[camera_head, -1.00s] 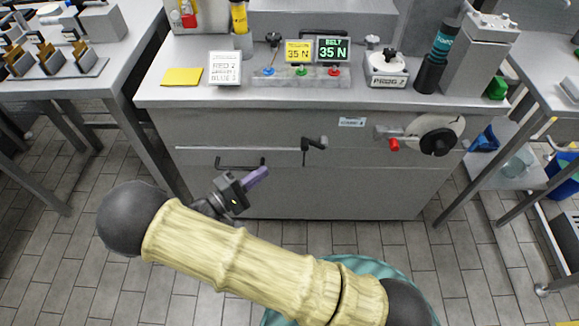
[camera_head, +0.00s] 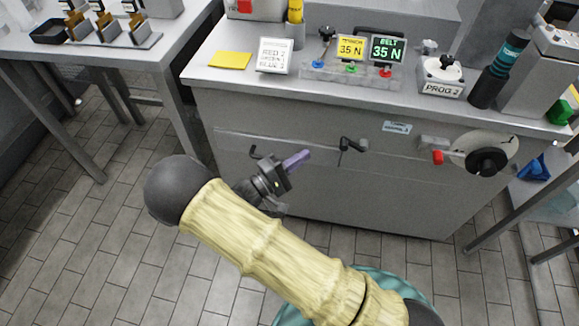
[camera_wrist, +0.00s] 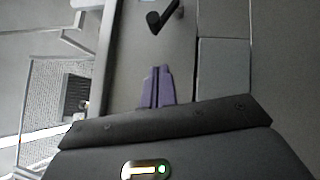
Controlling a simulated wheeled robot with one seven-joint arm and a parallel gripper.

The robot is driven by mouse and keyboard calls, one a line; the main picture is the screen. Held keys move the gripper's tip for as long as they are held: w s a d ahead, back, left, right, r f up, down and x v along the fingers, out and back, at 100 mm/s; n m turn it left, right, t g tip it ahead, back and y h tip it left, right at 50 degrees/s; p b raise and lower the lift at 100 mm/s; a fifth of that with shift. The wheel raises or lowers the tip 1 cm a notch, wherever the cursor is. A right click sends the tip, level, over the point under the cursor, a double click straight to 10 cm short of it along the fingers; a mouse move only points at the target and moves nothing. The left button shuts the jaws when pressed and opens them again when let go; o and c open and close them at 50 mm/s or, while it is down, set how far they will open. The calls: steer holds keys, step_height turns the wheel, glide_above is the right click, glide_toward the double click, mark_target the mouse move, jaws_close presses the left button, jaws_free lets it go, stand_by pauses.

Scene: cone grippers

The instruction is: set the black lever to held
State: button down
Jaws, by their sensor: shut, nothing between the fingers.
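A black lever (camera_head: 350,148) is on the grey cabinet front, below the worktop. Its arm runs roughly level from a pivot at its right, and a short grip hangs from the left end. It also shows in the wrist view (camera_wrist: 163,17), at the top. My gripper (camera_head: 306,155) has purple fingers, shut and empty, pointing at the cabinet front to the left of the lever. In the wrist view, the closed fingers (camera_wrist: 157,72) are below the lever in the picture, apart from it. I cannot read which setting the lever is in.
A black drawer handle (camera_head: 254,153) is partly hidden behind my gripper. A dial with a black knob (camera_head: 487,161) and a red knob (camera_head: 437,157) are right of the lever. The worktop carries displays (camera_head: 388,49) and a block of small levers (camera_head: 345,75).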

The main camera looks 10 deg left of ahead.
steer(key=w+d+r+b, duration=0.1)
steer(key=w+d, duration=0.1)
steer(key=d, duration=0.4)
steer(key=shift+w+d+r, duration=0.2)
steer(key=shift+d+r, duration=0.1)
steer(key=shift+r, duration=0.1)
